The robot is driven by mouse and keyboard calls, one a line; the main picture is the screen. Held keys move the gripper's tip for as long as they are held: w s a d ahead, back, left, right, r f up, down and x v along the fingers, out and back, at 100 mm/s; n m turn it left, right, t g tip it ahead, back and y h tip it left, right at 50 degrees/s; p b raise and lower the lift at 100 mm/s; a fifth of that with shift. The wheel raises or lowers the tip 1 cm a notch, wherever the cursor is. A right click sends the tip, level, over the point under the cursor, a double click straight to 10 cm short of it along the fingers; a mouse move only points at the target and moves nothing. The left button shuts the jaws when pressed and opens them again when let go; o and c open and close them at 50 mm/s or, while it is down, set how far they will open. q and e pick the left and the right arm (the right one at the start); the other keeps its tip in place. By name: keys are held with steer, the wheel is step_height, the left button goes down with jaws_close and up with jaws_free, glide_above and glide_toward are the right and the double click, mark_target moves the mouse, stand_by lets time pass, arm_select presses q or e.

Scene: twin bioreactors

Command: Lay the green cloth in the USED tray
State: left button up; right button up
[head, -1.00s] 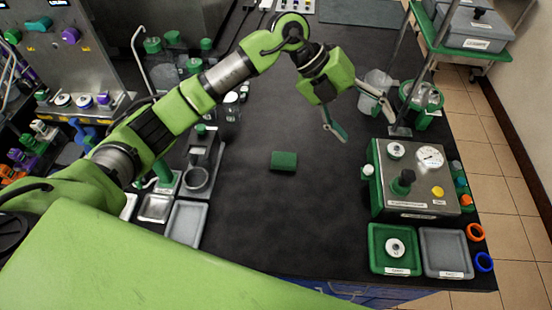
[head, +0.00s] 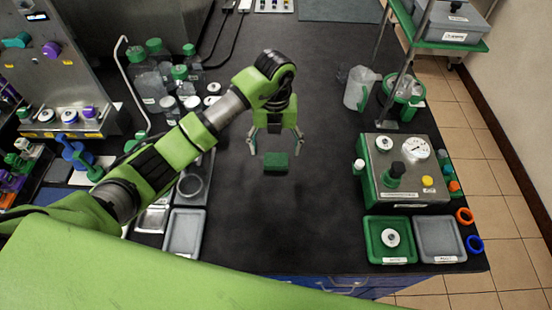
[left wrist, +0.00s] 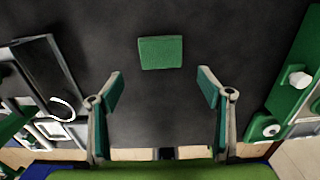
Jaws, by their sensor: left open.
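The green cloth (head: 276,163) is a small folded block on the dark bench top, near the middle. It also shows in the left wrist view (left wrist: 161,52), ahead of the fingertips. My left gripper (head: 275,147) is open and empty, its fingers spread just behind and above the cloth in the head view. At the front right stand a green tray (head: 373,256) holding a white round piece and an empty grey tray (head: 439,236). Their labels are too small to read, so I cannot tell which is USED. My right gripper is out of view.
A steel and green control box (head: 408,170) with a gauge stands behind the two trays. Clear jugs (head: 359,92) stand further back. Bottles (head: 152,85) and another grey tray (head: 185,232) are on the left. The bench around the cloth is clear.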

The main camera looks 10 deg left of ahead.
mark_target(276, 161)
arm_select(q)
steer(key=shift+f, duration=0.4)
steer(key=shift+f+p, duration=0.45)
steer(key=shift+f, duration=0.05)
steer(key=f, duration=0.1)
steer(key=f+p, duration=0.1)
steer(key=f, duration=0.1)
steer(key=shift+w+d+f, duration=0.1)
steer(key=shift+w+f, duration=0.1)
steer(key=shift+w, duration=0.1)
steer(key=shift+f, duration=0.5)
steer(key=c, duration=1.1)
steer(key=shift+w+r, duration=0.1)
steer(key=shift+r, duration=0.05)
steer(key=shift+r, duration=0.7)
steer(key=s+d+r+b, duration=0.2)
steer(key=s+d+r, duration=0.4)
steer(key=s+r, duration=0.5)
steer(key=shift+s+r, duration=0.15)
steer(key=shift+s, duration=0.7)
